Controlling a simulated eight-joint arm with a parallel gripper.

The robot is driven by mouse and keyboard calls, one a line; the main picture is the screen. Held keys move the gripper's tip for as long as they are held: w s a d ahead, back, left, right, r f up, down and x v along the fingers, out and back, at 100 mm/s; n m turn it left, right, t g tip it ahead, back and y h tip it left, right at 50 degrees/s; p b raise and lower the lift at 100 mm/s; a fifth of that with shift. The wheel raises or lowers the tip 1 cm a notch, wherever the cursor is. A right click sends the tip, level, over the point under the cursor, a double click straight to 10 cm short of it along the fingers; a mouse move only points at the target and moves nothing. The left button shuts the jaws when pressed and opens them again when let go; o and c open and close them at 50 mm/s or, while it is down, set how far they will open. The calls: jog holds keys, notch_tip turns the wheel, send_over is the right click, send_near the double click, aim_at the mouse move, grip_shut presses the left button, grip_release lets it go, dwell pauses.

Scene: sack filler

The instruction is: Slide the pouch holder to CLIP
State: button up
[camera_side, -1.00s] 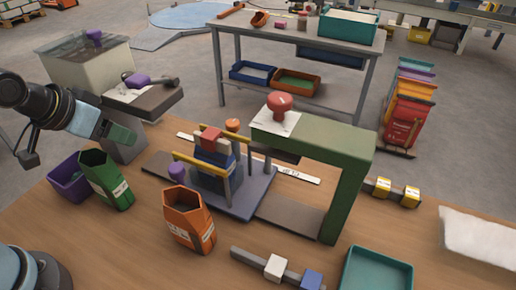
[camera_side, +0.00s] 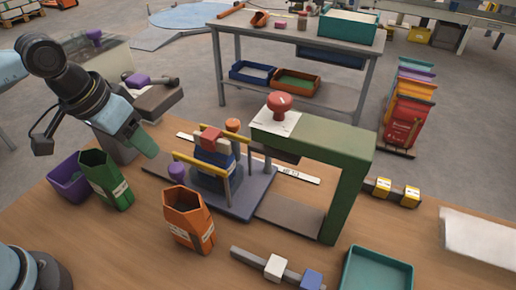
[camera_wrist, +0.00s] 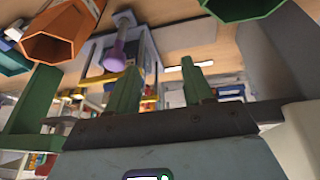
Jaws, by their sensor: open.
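The pouch holder (camera_side: 247,202) is a grey sliding plate with yellow rails, standing on a dark track. It holds a blue pouch (camera_side: 215,178) with red and pale blocks at its top. A purple knob (camera_side: 176,172) stands at its left end and shows in the wrist view (camera_wrist: 117,52). My gripper (camera_side: 146,146) is in the air above and left of the holder, apart from it. In the wrist view, its two green fingers (camera_wrist: 157,72) are spread with nothing between them. A white strip (camera_side: 297,175) lies behind the track; its lettering is too small to read.
A green press frame (camera_side: 345,190) with a red knob (camera_side: 279,104) arches over the track's right part. An orange container (camera_side: 188,222) stands in front of the holder. Green (camera_side: 106,182) and purple (camera_side: 68,179) containers stand at left. A teal tray (camera_side: 377,276) sits at front right.

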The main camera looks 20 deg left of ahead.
aim_at(175, 167)
jog(key=d+g, duration=0.1)
jog(key=d, duration=0.1)
jog(key=d+r+g, duration=0.1)
jog(key=d, duration=0.1)
jog(key=d+g, duration=0.1)
jog(key=d, duration=0.1)
jog(key=shift+w+r+y, duration=0.25)
jog(key=shift+r+y, duration=0.05)
jog(key=shift+r, duration=0.1)
jog(key=shift+w+d+r+n+g, duration=0.3)
jog(key=shift+d+n+g, duration=0.1)
jog(key=shift+d+n, duration=0.1)
jog(key=shift+f, duration=4.05)
